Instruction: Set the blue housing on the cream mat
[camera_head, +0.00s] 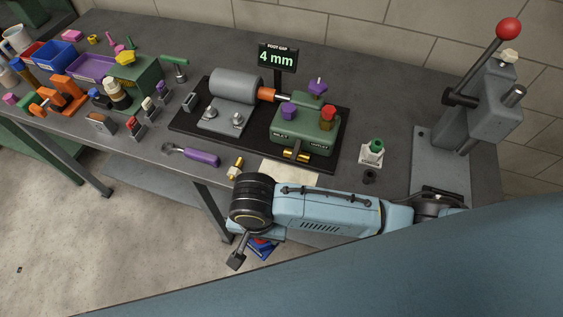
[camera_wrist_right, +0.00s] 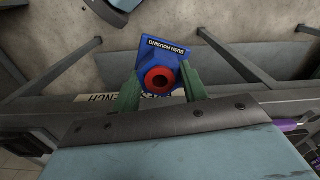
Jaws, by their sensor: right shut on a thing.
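In the head view the housing (camera_head: 262,250) shows only in part, below my right arm and over the floor in front of the bench's front edge. The cream mat (camera_head: 292,172) lies on the bench near that edge, with its near part hidden behind my right arm. The housing is apart from the mat. My left gripper is not in view.
Behind the mat stands a black-based fixture (camera_head: 190,125) with a green block (camera_head: 305,135). A brass fitting (camera_head: 236,167) and a purple-handled tool (camera_head: 198,156) lie left of the mat.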

